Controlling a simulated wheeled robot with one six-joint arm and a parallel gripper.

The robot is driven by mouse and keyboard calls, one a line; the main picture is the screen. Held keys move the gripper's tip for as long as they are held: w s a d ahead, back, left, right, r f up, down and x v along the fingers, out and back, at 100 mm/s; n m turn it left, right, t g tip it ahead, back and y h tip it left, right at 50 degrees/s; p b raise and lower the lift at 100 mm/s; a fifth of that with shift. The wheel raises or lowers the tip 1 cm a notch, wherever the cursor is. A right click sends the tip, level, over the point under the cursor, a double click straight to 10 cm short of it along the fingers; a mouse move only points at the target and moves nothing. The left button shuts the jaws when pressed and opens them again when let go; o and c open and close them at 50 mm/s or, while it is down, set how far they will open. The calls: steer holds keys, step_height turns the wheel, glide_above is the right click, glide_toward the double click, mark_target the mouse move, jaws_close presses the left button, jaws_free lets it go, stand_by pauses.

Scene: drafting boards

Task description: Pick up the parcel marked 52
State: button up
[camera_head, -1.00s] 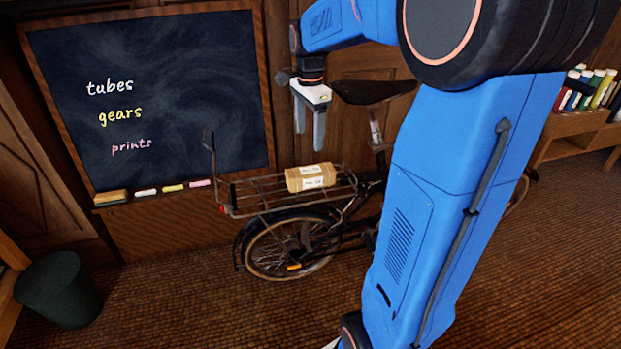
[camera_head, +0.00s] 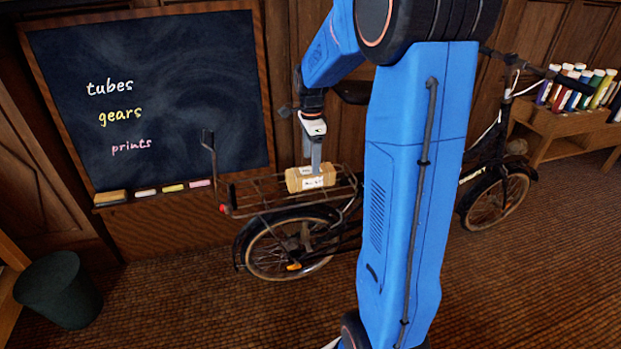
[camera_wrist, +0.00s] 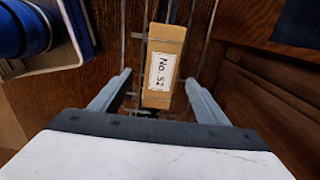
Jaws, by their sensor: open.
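The parcel (camera_head: 311,179) is a tan box with white labels, lying on the rear rack of a bicycle. In the wrist view the parcel (camera_wrist: 164,66) shows a label reading "No. 52". My gripper (camera_head: 315,163) is just above the parcel in the head view, pointing down. In the wrist view my gripper (camera_wrist: 160,88) is open, one finger to each side of the parcel's near end. I cannot tell how far the fingertips reach down beside it.
The bicycle's wire rack (camera_head: 262,194) has a raised bar at its left end. A chalkboard (camera_head: 150,100) stands behind it on the left. A dark bin (camera_head: 58,290) is at lower left.

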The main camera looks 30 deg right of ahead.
mark_target(310, 170)
steer(key=shift+w+f, duration=0.15)
steer(key=shift+f, duration=3.3)
steer(key=c, duration=1.5)
